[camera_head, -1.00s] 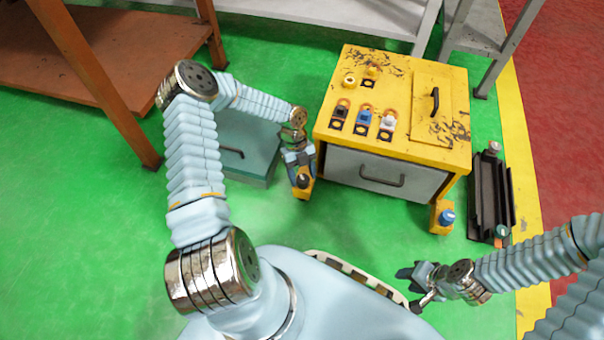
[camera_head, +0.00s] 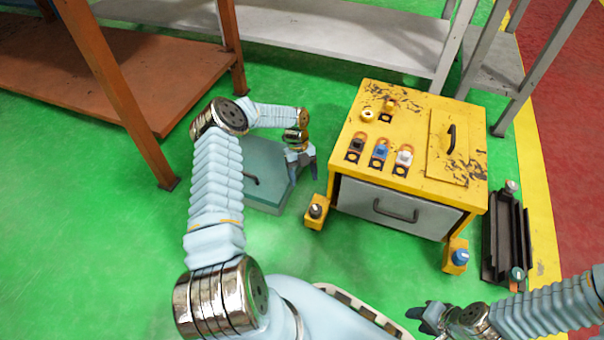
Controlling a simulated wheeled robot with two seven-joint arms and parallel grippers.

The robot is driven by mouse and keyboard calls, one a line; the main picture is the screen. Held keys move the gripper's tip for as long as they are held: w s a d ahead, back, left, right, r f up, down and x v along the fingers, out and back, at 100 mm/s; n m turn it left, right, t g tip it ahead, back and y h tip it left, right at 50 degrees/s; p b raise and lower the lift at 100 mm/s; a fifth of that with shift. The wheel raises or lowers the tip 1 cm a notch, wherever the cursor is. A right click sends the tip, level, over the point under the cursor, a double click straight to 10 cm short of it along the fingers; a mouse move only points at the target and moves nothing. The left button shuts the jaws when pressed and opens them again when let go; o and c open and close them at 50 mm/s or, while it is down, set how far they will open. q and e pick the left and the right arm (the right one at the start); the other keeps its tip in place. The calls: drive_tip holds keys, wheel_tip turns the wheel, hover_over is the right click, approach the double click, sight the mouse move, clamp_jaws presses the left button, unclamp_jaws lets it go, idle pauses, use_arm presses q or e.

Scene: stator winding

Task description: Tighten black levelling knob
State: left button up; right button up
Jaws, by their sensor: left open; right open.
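The black levelling knob (camera_head: 316,210) sits on a yellow foot bracket (camera_head: 314,222) at the front left leg of the yellow machine cabinet (camera_head: 413,138). My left gripper (camera_head: 301,178) is open and empty, its fingers pointing down, a little behind and to the left of the black knob and apart from it. A blue knob (camera_head: 460,256) sits on the front right foot bracket (camera_head: 453,266).
A teal box (camera_head: 262,172) with a handle stands on the green floor behind my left gripper. Black, blue and white switches (camera_head: 380,152) are on the cabinet top. A dark rail-like unit (camera_head: 508,238) lies to the right. Orange and grey shelves stand behind.

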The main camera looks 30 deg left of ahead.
use_arm(q)
drive_tip(key=shift+w+a, duration=0.35)
drive_tip(key=shift+a, duration=0.15)
